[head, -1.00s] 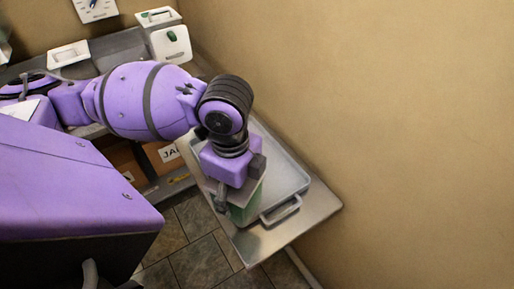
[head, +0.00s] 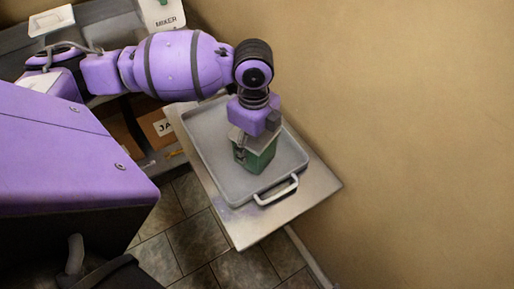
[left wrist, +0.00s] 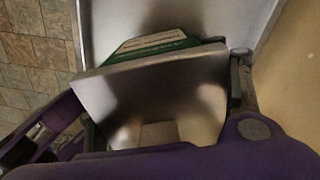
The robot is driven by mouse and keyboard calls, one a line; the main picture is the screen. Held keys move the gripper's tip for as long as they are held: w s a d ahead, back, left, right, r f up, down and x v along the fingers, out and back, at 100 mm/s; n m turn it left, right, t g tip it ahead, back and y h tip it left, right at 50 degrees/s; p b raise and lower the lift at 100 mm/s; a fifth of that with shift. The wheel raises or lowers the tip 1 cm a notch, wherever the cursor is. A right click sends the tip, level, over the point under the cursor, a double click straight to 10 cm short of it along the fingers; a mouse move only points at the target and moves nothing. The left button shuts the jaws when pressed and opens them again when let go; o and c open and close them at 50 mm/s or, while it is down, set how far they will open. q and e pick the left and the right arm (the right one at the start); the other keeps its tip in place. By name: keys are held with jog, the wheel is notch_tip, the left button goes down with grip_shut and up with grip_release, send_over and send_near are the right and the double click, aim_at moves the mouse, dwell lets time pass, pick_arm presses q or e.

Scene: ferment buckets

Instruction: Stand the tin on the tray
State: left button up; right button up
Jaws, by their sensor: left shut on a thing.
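The tin (head: 260,159) is green with a pale metal lid and is upright over the grey tray (head: 219,175), right of its middle. I cannot tell whether its base touches the tray floor. My left gripper (head: 254,140) comes down from above and is shut on the tin near its top. In the left wrist view the tin's metal lid (left wrist: 155,100) fills the middle, with a green and white label (left wrist: 150,44) beyond it. The gripper's fingers are at either side of the lid. My right gripper is in neither view.
The tray lies on a metal table (head: 315,184) against a tan wall (head: 420,130). Its near handle (head: 277,192) is clear. Tiled floor (head: 190,225) shows left of the table. A cardboard box (head: 154,130) sits under the counter, and a white mixer (head: 164,14) stands at the back.

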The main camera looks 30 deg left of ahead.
pick_arm(q)
jog(key=shift+w+f, duration=0.4)
jog(key=shift+f, duration=0.05)
jog(key=shift+w+f, duration=0.1)
jog(key=shift+f, duration=1.45)
jog(key=shift+f, duration=0.15)
jog(key=o, duration=1.5)
notch_tip(320, 180, up, 12)
jog(key=shift+r+p, duration=0.15)
jog(key=shift+p, duration=0.15)
